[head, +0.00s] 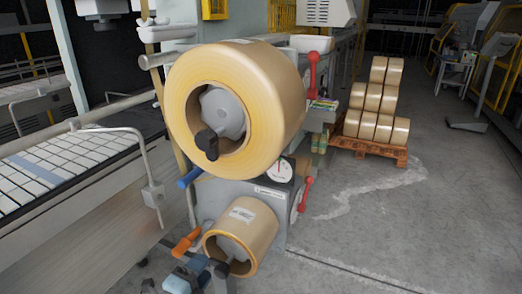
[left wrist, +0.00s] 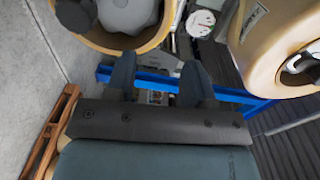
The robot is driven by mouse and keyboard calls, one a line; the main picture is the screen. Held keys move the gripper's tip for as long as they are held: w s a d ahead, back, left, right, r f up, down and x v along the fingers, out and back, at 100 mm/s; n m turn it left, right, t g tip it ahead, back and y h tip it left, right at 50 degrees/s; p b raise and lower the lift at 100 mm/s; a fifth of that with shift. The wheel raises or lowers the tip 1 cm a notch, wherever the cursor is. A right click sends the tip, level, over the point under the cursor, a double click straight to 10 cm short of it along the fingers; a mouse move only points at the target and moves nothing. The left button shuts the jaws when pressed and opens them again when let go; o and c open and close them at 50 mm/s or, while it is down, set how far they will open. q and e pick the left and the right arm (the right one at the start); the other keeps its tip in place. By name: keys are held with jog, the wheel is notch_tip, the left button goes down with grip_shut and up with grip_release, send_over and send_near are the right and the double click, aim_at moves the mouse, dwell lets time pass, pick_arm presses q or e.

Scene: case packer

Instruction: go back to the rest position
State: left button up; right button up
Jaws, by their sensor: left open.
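My left gripper (head: 198,274) is at the bottom of the head view, in front of and beside the lower, smaller tape roll (head: 242,228). In the left wrist view its two dark fingers (left wrist: 159,82) stand apart with nothing between them. A large tan tape roll (head: 262,95) sits on a grey hub with a black knob (head: 208,143) above it. The left wrist view shows one roll at the upper left (left wrist: 150,36) and another at the right (left wrist: 262,62); which is which I cannot tell. My right gripper is not in view.
Red levers (head: 312,70) are on the machine's right side. A conveyor (head: 45,178) runs at the left. A pallet (head: 372,149) with stacked rolls stands behind.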

pick_arm(q)
jog(key=s+f+n+g+y, duration=0.3)
jog(key=s+f+n+g, duration=0.3)
jog(key=s+f+n, duration=1.3)
notch_tip(320, 180, up, 14)
jog(key=s+a+p, duration=0.1)
jog(key=p, duration=1.3)
jog(key=shift+f+t, duration=0.2)
jog(key=shift+t, duration=0.1)
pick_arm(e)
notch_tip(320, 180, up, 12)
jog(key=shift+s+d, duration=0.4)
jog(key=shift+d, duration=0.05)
pick_arm(q)
jog(key=shift+a, duration=0.1)
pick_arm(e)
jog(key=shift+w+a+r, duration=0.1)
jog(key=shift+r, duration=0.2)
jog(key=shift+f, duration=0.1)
